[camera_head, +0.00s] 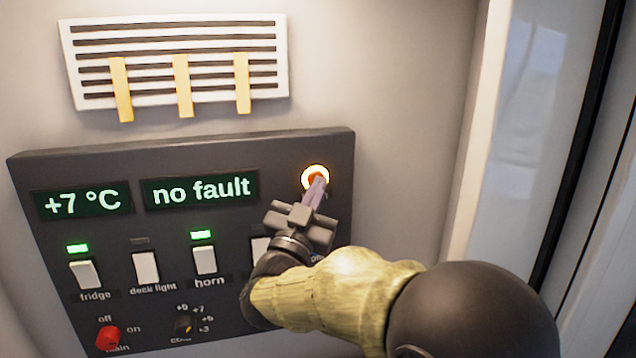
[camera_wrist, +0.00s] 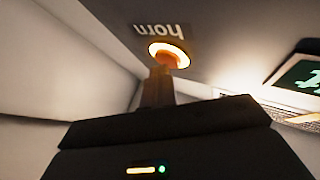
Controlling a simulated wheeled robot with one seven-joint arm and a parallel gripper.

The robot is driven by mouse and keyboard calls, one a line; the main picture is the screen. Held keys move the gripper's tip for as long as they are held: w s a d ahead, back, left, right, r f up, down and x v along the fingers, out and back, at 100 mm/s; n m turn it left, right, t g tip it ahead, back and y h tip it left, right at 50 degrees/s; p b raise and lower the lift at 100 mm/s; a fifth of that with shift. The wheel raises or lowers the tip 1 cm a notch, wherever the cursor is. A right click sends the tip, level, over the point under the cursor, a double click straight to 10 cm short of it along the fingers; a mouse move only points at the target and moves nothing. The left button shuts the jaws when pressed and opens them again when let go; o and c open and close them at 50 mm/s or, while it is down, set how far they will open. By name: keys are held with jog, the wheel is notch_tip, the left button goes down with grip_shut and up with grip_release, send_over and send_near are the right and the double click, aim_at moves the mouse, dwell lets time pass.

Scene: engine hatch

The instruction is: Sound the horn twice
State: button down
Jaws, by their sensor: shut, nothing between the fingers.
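A dark control panel (camera_head: 120,165) is on the wall. The round horn button (camera_head: 315,176) at its upper right has a brightly glowing ring. In the wrist view the glowing button (camera_wrist: 168,53) sits beside a label reading "horn". My gripper (camera_head: 318,182) is shut and empty, with its fingertips at the button; I cannot tell whether they touch or press it. A white rocker switch labelled "horn" (camera_head: 204,261) has a lit green lamp (camera_head: 201,235) above it. My gripper's fingers also show in the wrist view (camera_wrist: 162,75).
The fridge switch (camera_head: 86,274) has a lit green lamp; the deck light switch (camera_head: 146,267) has a dark one. Displays read "+7 °C" (camera_head: 84,203) and "no fault" (camera_head: 201,190). A red main knob (camera_head: 108,338) is below. A slatted vent (camera_head: 180,62) is above. My arm partly hides another switch (camera_head: 260,249).

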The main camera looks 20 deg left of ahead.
dwell(0.5)
jog(key=shift+s+d+b, duration=0.3)
jog(key=shift+s+b, duration=0.15)
jog(key=shift+s, duration=0.05)
jog(key=shift+s+d+b, duration=0.25)
jog(key=shift+s+b, duration=0.15)
jog(key=shift+s, duration=0.1)
jog(key=s+d+b, duration=0.1)
jog(key=s+b, duration=0.1)
jog(key=s, duration=0.1)
jog(key=s+d+b, duration=0.1)
jog(key=shift+s+d, duration=0.15)
jog(key=shift+d, duration=0.2)
dwell(0.5)
